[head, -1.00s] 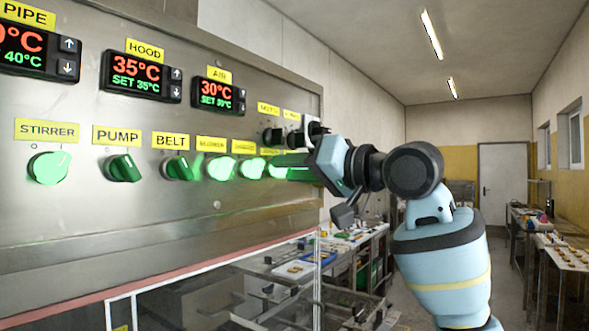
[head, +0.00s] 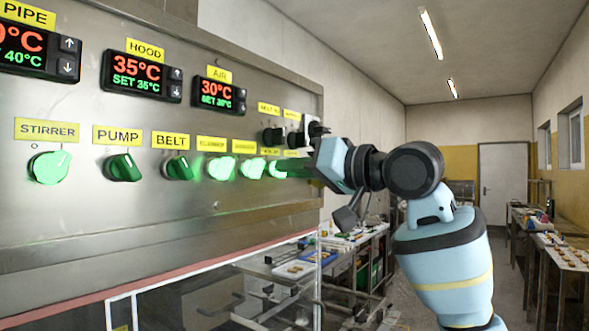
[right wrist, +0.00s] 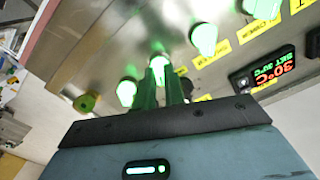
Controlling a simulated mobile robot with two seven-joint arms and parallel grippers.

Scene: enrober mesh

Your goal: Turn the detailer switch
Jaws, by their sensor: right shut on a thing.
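A row of green switch knobs runs along the steel panel (head: 110,225) in the head view. My right gripper (head: 291,167) is at the far end of this row, with its fingers pointing at the panel. In the right wrist view the gripper (right wrist: 165,82) has its two fingers, tinted green by the glow, shut on a lit green knob (right wrist: 158,64). Its label is too small to read, so I cannot confirm from lettering that it is the detailer switch. The fingers hide part of it. My left gripper is not in view.
Another lit knob (right wrist: 203,39) is close beside the held one, and one more (right wrist: 127,92) is on its other side. A yellow-green knob (right wrist: 86,103) is further along. Black knobs (head: 273,136) stick out above the gripper. Benches (head: 355,250) stand beyond the panel.

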